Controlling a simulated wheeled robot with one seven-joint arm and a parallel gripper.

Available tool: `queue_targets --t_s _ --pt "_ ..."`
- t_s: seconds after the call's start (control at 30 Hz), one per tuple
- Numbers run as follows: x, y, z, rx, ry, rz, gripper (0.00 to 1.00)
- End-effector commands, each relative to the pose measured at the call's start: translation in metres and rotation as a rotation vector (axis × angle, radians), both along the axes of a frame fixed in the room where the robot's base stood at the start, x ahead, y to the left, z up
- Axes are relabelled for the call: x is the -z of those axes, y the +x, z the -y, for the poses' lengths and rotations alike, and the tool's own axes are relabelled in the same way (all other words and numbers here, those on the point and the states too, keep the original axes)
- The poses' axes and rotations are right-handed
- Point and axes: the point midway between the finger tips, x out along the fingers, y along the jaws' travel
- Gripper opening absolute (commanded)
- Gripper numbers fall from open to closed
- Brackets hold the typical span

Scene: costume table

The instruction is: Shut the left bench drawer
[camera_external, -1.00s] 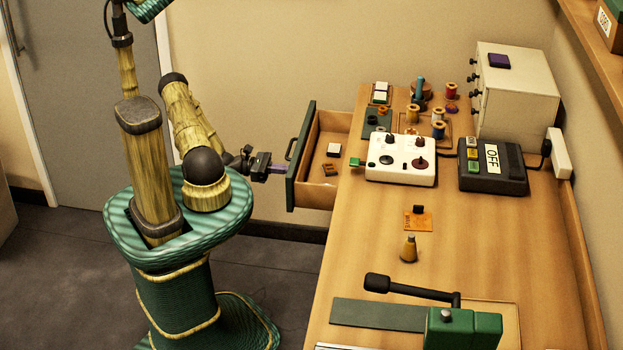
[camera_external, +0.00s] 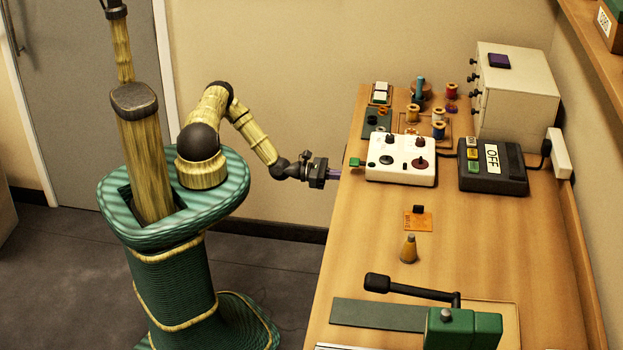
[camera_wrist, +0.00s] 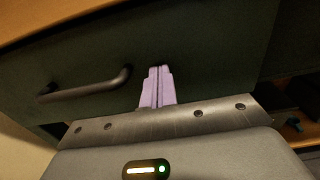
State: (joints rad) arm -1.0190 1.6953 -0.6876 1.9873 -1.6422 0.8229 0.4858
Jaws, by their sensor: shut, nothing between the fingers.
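The left bench drawer is no longer sticking out from the bench in the external view. Its dark green front (camera_wrist: 200,62) fills much of the wrist view, just under the wooden table edge, with a dark bar handle (camera_wrist: 85,88) at the left. My gripper (camera_external: 336,173) is at the bench's left edge in the external view. Its pale purple fingers (camera_wrist: 156,88) are shut together, empty, and point at the drawer front to the right of the handle. They look to be against or very near the front; I cannot tell if they touch.
A green lever press (camera_external: 462,328) is at the front. The floor left of the bench is clear.

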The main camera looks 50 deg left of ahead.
Motion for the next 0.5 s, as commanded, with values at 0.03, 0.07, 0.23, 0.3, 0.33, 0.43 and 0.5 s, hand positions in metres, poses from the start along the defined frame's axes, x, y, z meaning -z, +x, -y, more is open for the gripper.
queue_targets --t_s 0.03,0.07,0.23,0.3,0.33,0.43,0.5 --pt "-0.0019 0.0025 0.0033 0.003 -0.003 0.004 0.0" --pt "-0.0019 0.0027 0.0037 0.003 -0.004 0.005 0.0" --pt "-0.0025 0.0042 0.0047 0.004 -0.005 0.006 0.0" --pt "-0.0028 0.0044 0.0051 0.005 -0.005 0.008 0.0" --pt "-0.0028 0.0045 0.0052 0.005 -0.005 0.008 0.0" --pt "-0.0031 0.0038 0.0044 0.005 -0.005 0.008 0.0" --pt "-0.0036 0.0017 0.002 0.004 -0.005 0.008 0.0"
